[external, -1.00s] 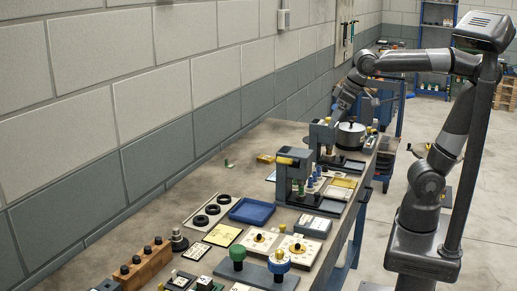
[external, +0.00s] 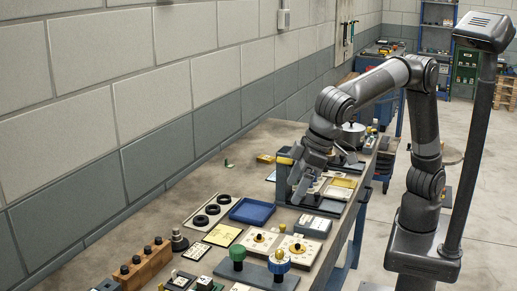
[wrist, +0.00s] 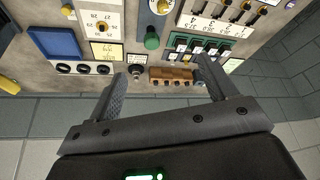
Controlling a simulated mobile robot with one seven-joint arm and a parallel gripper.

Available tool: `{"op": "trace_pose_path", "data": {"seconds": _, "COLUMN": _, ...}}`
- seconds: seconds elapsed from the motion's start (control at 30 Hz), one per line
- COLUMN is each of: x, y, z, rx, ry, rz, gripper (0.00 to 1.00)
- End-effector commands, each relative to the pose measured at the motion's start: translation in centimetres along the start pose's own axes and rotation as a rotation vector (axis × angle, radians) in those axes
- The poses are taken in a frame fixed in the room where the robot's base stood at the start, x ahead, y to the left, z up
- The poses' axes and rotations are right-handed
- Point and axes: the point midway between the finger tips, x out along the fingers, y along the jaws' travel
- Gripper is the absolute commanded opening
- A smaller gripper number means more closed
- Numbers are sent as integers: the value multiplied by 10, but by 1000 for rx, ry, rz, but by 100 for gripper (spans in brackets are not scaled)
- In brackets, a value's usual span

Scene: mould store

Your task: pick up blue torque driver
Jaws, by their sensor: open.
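I cannot clearly make out the blue torque driver. A small bluish thing (wrist: 200,85) is partly hidden by a finger in the wrist view. My gripper (external: 300,193) is over the bench by the dark press fixture, empty. In the wrist view its two fingers are wide apart (wrist: 163,85). My arm hides part of the fixture and the small upright pieces around it.
A blue tray (external: 252,211) and a board with black rings (external: 211,209) lie left of the gripper. A wooden block (external: 146,267) with several dark knobs stands at the near left. Dial cards and boxes crowd the near bench. The wall runs along the left.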

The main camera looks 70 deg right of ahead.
Motion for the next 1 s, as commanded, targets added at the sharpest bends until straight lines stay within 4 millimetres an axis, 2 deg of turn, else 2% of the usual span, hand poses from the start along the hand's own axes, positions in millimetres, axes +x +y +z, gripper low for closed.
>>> {"op": "trace_pose_path", "data": {"seconds": 0.07, "x": 5, "y": -22, "z": 5, "rx": -14, "ry": -2, "rz": -6, "gripper": 77}}
{"op": "trace_pose_path", "data": {"seconds": 0.3, "x": 65, "y": -18, "z": 29, "rx": -12, "ry": -5, "rz": -1, "gripper": 77}}
{"op": "trace_pose_path", "data": {"seconds": 0.43, "x": 92, "y": -18, "z": 40, "rx": -11, "ry": -3, "rz": -3, "gripper": 77}}
{"op": "trace_pose_path", "data": {"seconds": 0.67, "x": 117, "y": -17, "z": 44, "rx": -10, "ry": -1, "rz": -3, "gripper": 77}}
{"op": "trace_pose_path", "data": {"seconds": 0.9, "x": 153, "y": -17, "z": 44, "rx": -9, "ry": -2, "rz": -3, "gripper": 77}}
{"op": "trace_pose_path", "data": {"seconds": 1.0, "x": 160, "y": -17, "z": 44, "rx": -9, "ry": -1, "rz": -3, "gripper": 77}}
